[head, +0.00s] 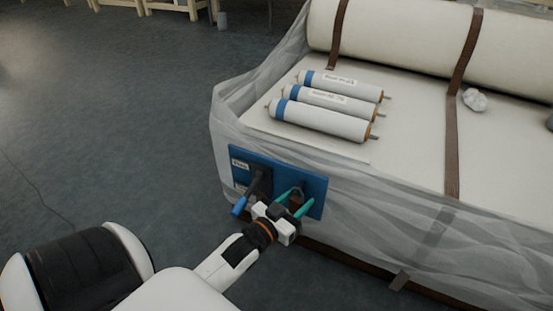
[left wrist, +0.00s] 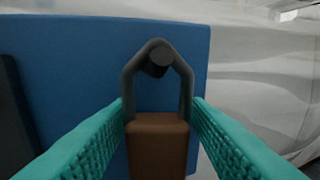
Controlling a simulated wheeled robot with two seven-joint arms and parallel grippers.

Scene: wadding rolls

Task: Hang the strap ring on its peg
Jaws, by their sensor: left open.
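The dark strap ring (left wrist: 186,78) is around the dark peg (left wrist: 159,63) on the blue board (left wrist: 70,60); the peg's end shows just inside the ring's top bend. The brown strap (left wrist: 158,145) hangs below the ring. My left gripper (head: 300,198) is open at the blue board (head: 318,187), its green fingers on either side of the ring and strap. In the left wrist view the fingers flank the strap's top; I cannot tell whether they touch it. My right gripper is not in view.
A dark holder with a blue-ended tool (head: 240,206) is left of my left gripper on the board. Several labelled rolls (head: 318,120) lie on the wrapped bench above. A crumpled white wad (head: 475,99) lies farther right. The floor at left is mostly clear.

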